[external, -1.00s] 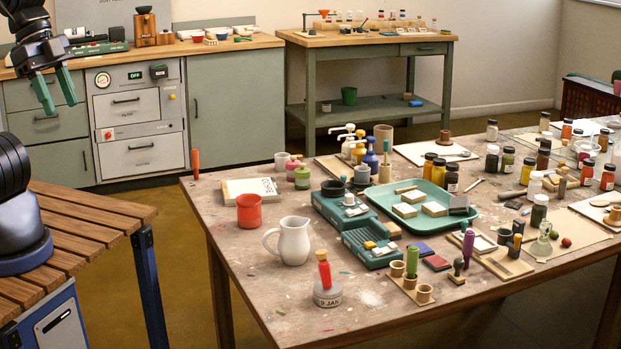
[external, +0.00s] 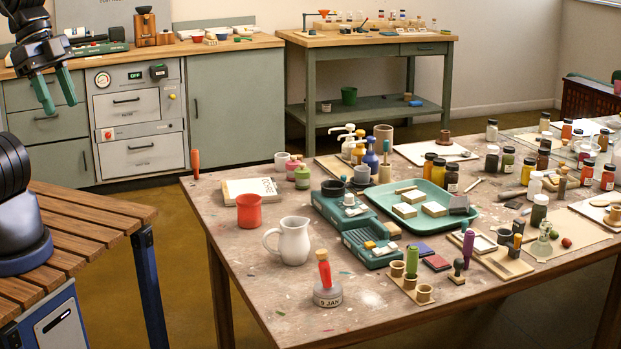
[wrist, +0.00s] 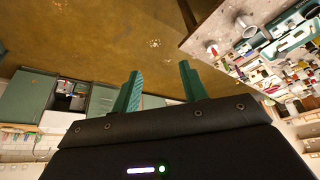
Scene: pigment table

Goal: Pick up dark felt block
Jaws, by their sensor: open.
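My gripper (external: 58,92) is at the upper left in the external view, far from the table and in front of the cabinets. Its two green fingers are apart with nothing between them. In the wrist view my gripper (wrist: 160,82) is open over bare floor. I cannot pick out the dark block in the wrist view.
A white jug (external: 290,241), a red cup (external: 250,211) and a green device (external: 343,207) stand left of the tray. Jars (external: 452,178) stand close behind the dark block. A slatted wooden table (external: 80,225) is at the left, with open floor between.

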